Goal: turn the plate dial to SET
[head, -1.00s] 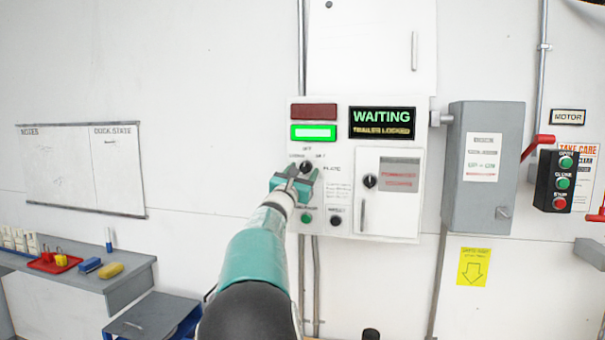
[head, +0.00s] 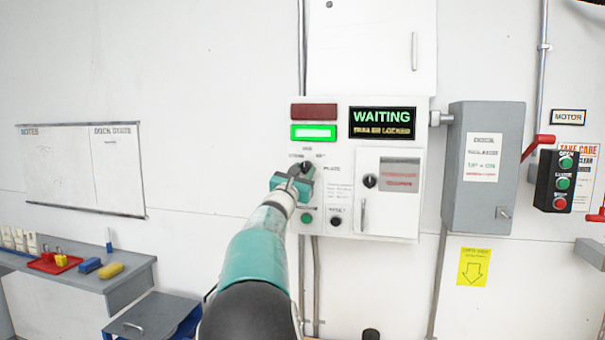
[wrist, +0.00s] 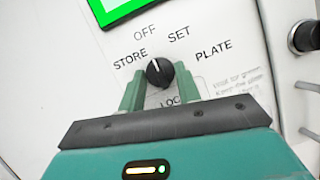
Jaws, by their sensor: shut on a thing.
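The plate dial (wrist: 158,72) is a round black knob with a white pointer mark in the wrist view. Its mark points up and slightly left, toward the OFF label. STORE is printed to its left, SET to its upper right, PLATE farther right. A lower label starting "LOC" is partly hidden by my gripper. In the head view the dial (head: 306,166) is on the white control panel (head: 334,106), partly behind my gripper (head: 299,174). My gripper's green fingers (wrist: 158,80) stand on both sides of the knob and are shut on it.
A second black knob (head: 370,181) and a handled door are to the right on the panel. A green lamp (head: 314,132) glows, and a display (head: 382,122) reads WAITING, TRAILER LOCKED. A green button (head: 306,218) and a black one (head: 336,221) are just below my gripper.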

